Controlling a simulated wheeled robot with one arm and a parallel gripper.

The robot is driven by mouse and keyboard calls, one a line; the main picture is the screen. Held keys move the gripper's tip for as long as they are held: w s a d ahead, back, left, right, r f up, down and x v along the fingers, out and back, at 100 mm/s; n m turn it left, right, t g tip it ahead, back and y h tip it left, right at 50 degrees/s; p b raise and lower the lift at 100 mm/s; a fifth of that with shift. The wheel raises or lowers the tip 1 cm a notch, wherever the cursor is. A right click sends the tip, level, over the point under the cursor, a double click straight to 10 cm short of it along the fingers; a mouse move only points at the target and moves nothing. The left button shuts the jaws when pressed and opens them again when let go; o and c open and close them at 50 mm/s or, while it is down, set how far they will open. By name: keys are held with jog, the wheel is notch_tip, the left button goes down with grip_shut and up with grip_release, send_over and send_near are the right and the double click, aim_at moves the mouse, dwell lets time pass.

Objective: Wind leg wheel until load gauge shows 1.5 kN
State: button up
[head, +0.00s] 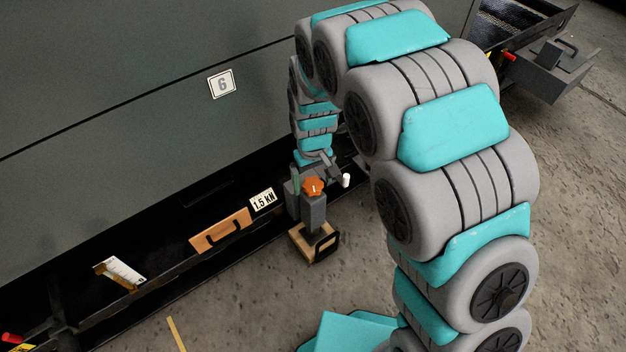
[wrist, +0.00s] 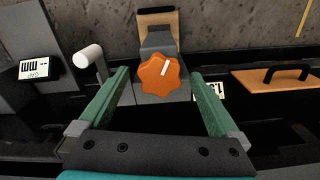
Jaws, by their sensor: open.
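The leg wheel is an orange lobed knob (head: 314,187) with a white mark, on top of a grey leg (head: 313,212). In the wrist view the wheel (wrist: 158,78) lies between the two green fingers of my gripper (wrist: 160,74). The fingers are spread, with a visible space on each side of the wheel. In the head view my gripper (head: 310,172) is at the wheel, partly hidden by my arm. A white plate reading "1.5 kN" (head: 263,200) is left of the leg; the right finger partly covers it in the wrist view. I cannot tell whether it is the gauge.
A white-handled crank (wrist: 88,56) stands beside the left finger. The leg's foot is on a wooden pad (head: 302,246). A wooden block with a black handle (head: 220,232) sits left of the leg. The large grey enclosure (head: 120,90) is behind. Concrete floor lies in front.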

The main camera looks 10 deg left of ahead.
aim_at(315, 185)
notch_tip(315, 185, up, 8)
jog(key=shift+f, duration=0.25)
jog(key=shift+r, duration=0.1)
dwell(0.4)
jog(key=shift+d+r, duration=0.15)
jog(key=shift+d, duration=0.05)
jog(key=s+d+r+m, duration=0.2)
jog(key=s+d+r, duration=0.2)
jog(key=d+r, duration=0.45)
jog(key=s+d+r+m+g+p, duration=0.1)
jog(key=s+d+r+m, duration=0.2)
jog(key=s+d, duration=0.6)
jog(key=s+d+r+m+p, duration=0.1)
jog(key=s+d+r+m, duration=0.1)
jog(key=s+d, duration=0.7)
jog(key=s+r, duration=0.1)
jog(key=s, duration=0.3)
jog(key=shift+d+r+m+g+p, duration=0.15)
jog(key=shift+d+m+g+p, duration=0.2)
jog(key=shift+m+g+p, duration=0.05)
